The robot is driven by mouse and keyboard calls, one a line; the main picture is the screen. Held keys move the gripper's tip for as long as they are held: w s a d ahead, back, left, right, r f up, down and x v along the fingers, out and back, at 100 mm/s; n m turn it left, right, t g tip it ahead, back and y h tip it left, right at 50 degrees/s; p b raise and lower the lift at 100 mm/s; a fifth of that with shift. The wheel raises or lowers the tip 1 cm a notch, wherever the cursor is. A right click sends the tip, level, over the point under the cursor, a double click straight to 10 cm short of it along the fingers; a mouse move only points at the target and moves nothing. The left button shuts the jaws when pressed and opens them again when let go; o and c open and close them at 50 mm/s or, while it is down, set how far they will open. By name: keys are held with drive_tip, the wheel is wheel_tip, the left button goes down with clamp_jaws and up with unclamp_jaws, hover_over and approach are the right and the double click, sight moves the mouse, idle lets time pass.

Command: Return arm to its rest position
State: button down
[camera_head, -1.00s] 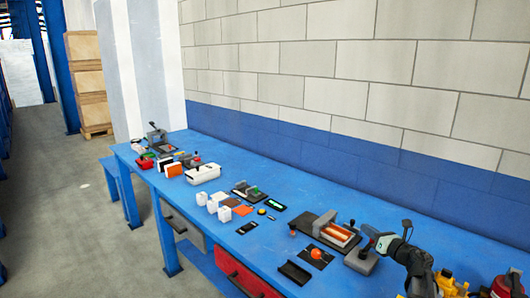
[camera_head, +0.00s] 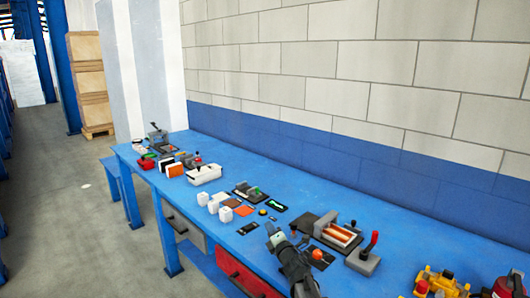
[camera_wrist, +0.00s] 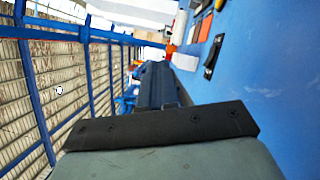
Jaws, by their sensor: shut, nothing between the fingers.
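My gripper (camera_head: 270,231) is over the front edge of the blue workbench, left of the grey press fixture. It is shut and empty. In the wrist view its dark fingers (camera_wrist: 155,85) are together, pointing away past the bench edge. My dark arm rises from the bottom of the head view and hides part of the bench front.
Yellow parts (camera_head: 440,280) sit at lower right. Floor (camera_head: 90,220) is open at left.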

drive_tip(key=s+a+f+m+g, duration=0.2)
drive_tip(key=s+a+f+m, duration=0.15)
drive_tip(key=a+f, duration=0.45)
drive_tip(key=s+a+f+m+g, duration=0.2)
drive_tip(key=s+a+f+m, duration=0.15)
drive_tip(key=a, duration=0.85)
drive_tip(key=s+d+f+m+g+h, duration=0.45)
drive_tip(key=s+d+f, duration=0.45)
drive_tip(key=d+f, duration=0.4)
drive_tip(key=s+d+f+m+g+h, duration=0.35)
drive_tip(key=s+d+f+m, duration=0.25)
drive_tip(key=s+d+f, duration=0.7)
drive_tip(key=s+d+f+m+g, duration=0.4)
drive_tip(key=s+d+f+g, duration=0.2)
drive_tip(key=s+f, duration=0.5)
drive_tip(key=s+d+m+g, duration=0.3)
drive_tip(key=s+m+g, duration=0.2)
drive_tip(key=s, duration=1.5)
drive_tip(key=shift+g+y, duration=0.3)
drive_tip(key=shift+g, duration=0.3)
drive_tip(key=c, duration=1.8)
unclamp_jaws()
drive_tip(key=shift+r+m, duration=0.1)
drive_tip(key=shift+m, duration=0.15)
drive_tip(key=shift+c, duration=0.2)
